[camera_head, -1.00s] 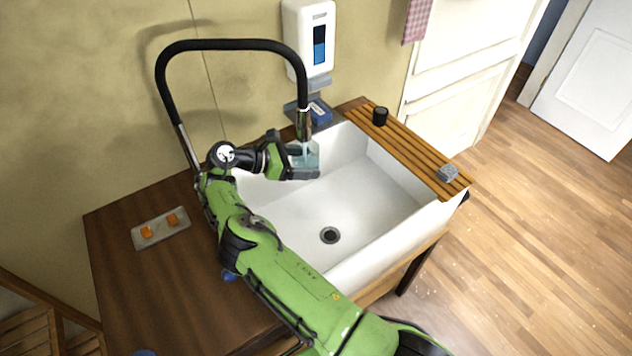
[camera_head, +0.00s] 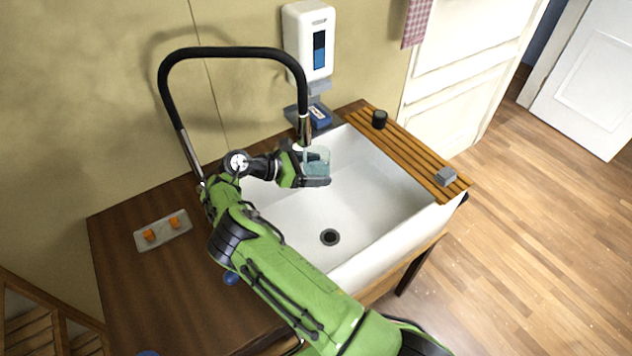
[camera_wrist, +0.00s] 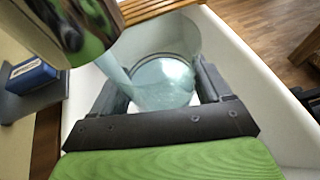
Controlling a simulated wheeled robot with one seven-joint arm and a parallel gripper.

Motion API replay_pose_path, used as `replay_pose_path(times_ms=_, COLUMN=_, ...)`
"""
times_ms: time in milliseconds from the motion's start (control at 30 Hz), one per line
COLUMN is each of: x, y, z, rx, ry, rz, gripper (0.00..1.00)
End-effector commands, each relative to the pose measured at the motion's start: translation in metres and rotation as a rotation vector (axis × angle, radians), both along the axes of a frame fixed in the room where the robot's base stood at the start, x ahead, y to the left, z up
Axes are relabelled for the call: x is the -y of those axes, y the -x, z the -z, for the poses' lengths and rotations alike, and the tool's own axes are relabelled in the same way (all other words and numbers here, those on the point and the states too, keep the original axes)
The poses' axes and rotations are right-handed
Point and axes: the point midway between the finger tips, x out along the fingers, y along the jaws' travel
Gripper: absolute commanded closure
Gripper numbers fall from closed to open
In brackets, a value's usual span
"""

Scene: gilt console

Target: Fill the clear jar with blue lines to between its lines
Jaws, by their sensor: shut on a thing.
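The clear jar (camera_head: 317,160) is held over the sink, just below and to the right of the black tap's spout (camera_head: 305,127). My gripper (camera_head: 314,181) is shut on the jar, with a finger on each side of it. In the wrist view, the jar (camera_wrist: 185,38) holds pale blue-green water (camera_wrist: 163,82). A stream of water (camera_wrist: 113,70) runs from the spout at upper left toward the jar's near left side. I cannot tell whether it all falls inside the rim. The blue lines cannot be made out, so the level against them is unclear.
The white sink (camera_head: 375,200) is empty, with a dark drain (camera_head: 330,237). A wooden slatted rack (camera_head: 410,152) bears a black cup (camera_head: 379,119) and a grey block (camera_head: 446,176). A plate with orange controls (camera_head: 163,231) lies on the left counter. A dispenser (camera_head: 309,42) hangs behind.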

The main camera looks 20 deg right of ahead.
Motion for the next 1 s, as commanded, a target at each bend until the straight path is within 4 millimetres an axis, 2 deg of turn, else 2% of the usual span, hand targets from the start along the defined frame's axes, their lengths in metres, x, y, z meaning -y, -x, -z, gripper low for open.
replay_pose_path(times_ms=100, x=0.018, y=0.013, z=-0.004, rx=-0.001, ry=-0.004, rz=0.015, gripper=0.7)
replay_pose_path(times_ms=1000, x=0.129, y=0.099, z=-0.003, rx=-0.001, ry=0.003, rz=0.002, gripper=0.7)
